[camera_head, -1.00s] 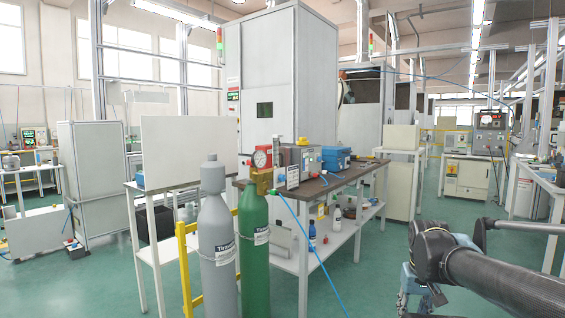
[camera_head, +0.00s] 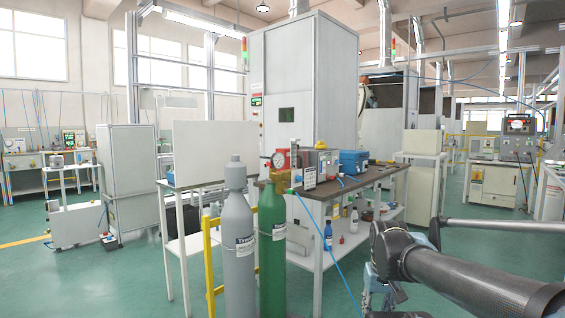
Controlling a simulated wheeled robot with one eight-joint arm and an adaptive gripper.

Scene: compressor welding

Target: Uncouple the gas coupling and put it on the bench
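The gas coupling cannot be told for sure at this size. A small green fitting (camera_head: 290,191) sits at the end of a blue hose (camera_head: 325,243), near the top of the green gas cylinder (camera_head: 272,238). A red-rimmed gauge (camera_head: 278,161) shows just behind that cylinder top. The bench (camera_head: 362,183) has a dark top and stands behind the cylinders. My gripper's fingertips cannot be made out.
A grey cylinder (camera_head: 238,250) stands left of the green one, beside a yellow frame (camera_head: 209,262). A blue box (camera_head: 353,161) and several small items are on the bench. Bottles stand on its lower shelf (camera_head: 345,240). Green floor is open at left and right.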

